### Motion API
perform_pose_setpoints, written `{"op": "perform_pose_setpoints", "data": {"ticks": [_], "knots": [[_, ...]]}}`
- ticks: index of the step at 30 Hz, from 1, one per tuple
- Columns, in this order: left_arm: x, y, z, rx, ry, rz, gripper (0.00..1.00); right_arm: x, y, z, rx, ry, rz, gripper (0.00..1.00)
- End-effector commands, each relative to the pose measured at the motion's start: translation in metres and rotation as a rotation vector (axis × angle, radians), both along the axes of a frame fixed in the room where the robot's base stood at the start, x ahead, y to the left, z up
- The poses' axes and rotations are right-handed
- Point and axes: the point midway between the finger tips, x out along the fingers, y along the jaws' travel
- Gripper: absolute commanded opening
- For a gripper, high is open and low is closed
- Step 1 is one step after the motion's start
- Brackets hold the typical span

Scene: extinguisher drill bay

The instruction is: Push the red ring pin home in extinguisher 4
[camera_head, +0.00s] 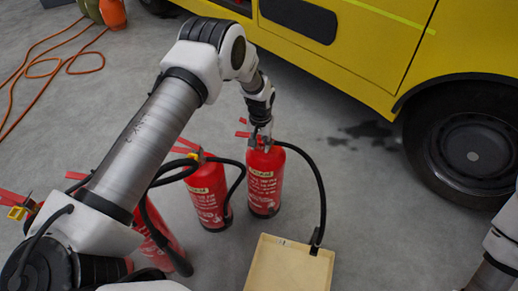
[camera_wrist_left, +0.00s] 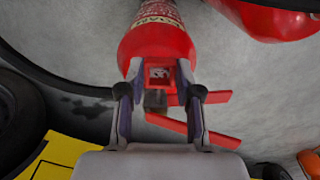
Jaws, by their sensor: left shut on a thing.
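The extinguisher at the right end of the row (camera_head: 264,185) stands upright on the floor; no number on it is readable. My left gripper (camera_head: 264,139) reaches down to its head. In the left wrist view my left gripper (camera_wrist_left: 159,88) has its fingers on either side of a small square red ring (camera_wrist_left: 158,73), which looks like the ring pin, and is shut on it. The ring lies against the extinguisher's red shoulder (camera_wrist_left: 155,42). The pin's shaft and how deep it sits are hidden. Red handle levers (camera_wrist_left: 195,130) stick out beside the fingers. My right gripper is out of view.
A second extinguisher (camera_head: 208,197) stands close to the left, with others further left behind my arm. A black hose (camera_head: 320,195) curves down on the right to a pale box (camera_head: 290,266). A yellow vehicle (camera_head: 365,45) stands behind. Grey floor is clear at right.

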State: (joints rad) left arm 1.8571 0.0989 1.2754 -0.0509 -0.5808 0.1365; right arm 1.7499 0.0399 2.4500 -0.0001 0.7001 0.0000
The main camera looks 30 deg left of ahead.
Motion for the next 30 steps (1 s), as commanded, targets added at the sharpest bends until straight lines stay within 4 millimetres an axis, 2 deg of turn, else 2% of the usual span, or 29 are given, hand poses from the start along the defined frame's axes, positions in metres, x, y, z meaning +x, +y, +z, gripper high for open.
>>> {"op": "perform_pose_setpoints", "data": {"ticks": [15,30], "knots": [[0.021,0.004,-0.001,0.000,0.000,0.000,0.00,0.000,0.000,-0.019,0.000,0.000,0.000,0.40],[0.023,0.004,0.000,0.000,0.000,0.000,0.00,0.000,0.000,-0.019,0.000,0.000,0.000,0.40]]}}
